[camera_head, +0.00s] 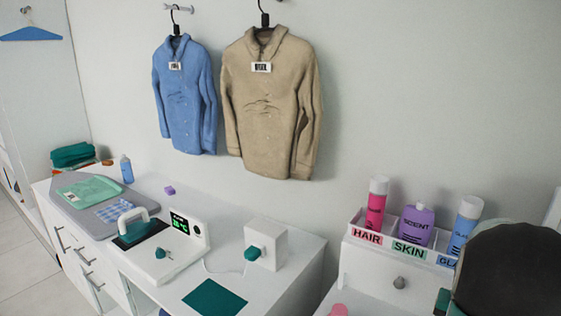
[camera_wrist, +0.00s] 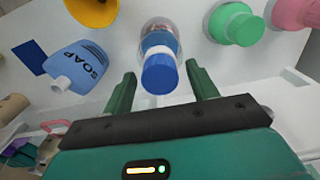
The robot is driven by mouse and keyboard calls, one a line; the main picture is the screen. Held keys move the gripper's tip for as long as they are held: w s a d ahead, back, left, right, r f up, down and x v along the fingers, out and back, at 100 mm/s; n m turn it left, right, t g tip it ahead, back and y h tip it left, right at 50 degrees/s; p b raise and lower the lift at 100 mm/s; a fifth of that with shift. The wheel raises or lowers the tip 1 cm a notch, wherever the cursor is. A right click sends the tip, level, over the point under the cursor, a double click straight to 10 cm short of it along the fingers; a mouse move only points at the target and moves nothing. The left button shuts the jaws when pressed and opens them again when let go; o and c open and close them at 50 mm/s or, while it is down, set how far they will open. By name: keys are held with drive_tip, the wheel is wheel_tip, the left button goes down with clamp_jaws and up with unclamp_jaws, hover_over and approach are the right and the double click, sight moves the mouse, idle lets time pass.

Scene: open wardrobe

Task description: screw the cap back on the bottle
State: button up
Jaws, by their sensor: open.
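In the wrist view my gripper (camera_wrist: 163,72) is open, with its two green fingers spread. A blue cap (camera_wrist: 160,75) shows in the gap between the fingertips, and I see no clear contact with either finger. Behind it is a clear, rounded bottle (camera_wrist: 160,27) with a blue band. I cannot tell whether the cap sits on this bottle or is only in line with it. A blue SOAP bottle (camera_wrist: 78,66) lies to the left, its pale neck showing. In the head view my gripper's fingers cannot be made out; a dark rounded part of mine fills the lower right.
In the wrist view a green container (camera_wrist: 236,24) and a pink one (camera_wrist: 296,12) are at upper right, a yellow one (camera_wrist: 92,8) at upper left. In the head view a bottle rack (camera_head: 400,252) stands at right, and a white cabinet (camera_head: 150,285) carries an ironing mat.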

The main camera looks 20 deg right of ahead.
drive_tip(key=n, duration=1.2)
drive_tip(key=shift+c, duration=0.5)
drive_tip(key=c, duration=0.9)
drive_tip(key=m, duration=0.3)
drive_tip(key=shift+c, duration=0.2)
drive_tip(key=m, duration=0.5)
drive_tip(key=shift+m, duration=0.3)
drive_tip(key=m, duration=0.3)
drive_tip(key=shift+m, duration=0.4)
drive_tip(key=m, duration=0.4)
drive_tip(key=shift+m, duration=0.3)
